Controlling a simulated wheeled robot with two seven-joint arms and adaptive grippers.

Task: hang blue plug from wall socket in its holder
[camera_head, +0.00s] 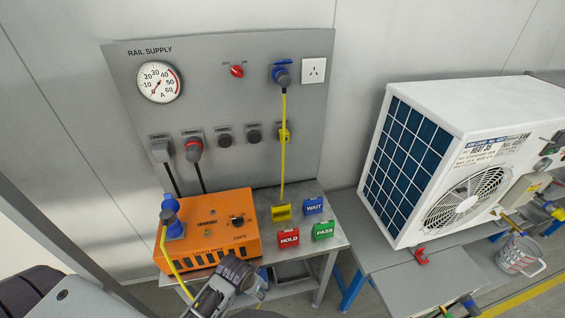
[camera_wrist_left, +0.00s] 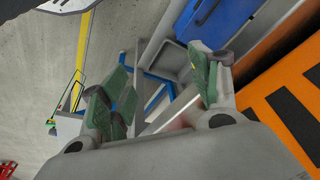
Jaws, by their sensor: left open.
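A blue plug (camera_head: 282,76) sits in the blue-topped wall socket at the upper right of the grey panel (camera_head: 215,100). Its yellow cable (camera_head: 283,150) hangs straight down from it. Below, a row of dark holders (camera_head: 224,138) runs along the panel. The one at the right end (camera_head: 284,133) is partly hidden behind the cable and a yellow piece. My left gripper (camera_head: 238,285) is low, in front of the orange box and well below the plug. In the left wrist view its green finger pads (camera_wrist_left: 165,92) are apart, with nothing between them. My right gripper is out of view.
The orange box (camera_head: 215,228) bears another blue connector (camera_head: 170,212) with a yellow cable. A yellow block (camera_head: 281,212) and HOLD (camera_head: 289,240), WAIT (camera_head: 313,205) and PASS (camera_head: 323,231) blocks stand beside it. A white fan unit (camera_head: 450,150) stands at right.

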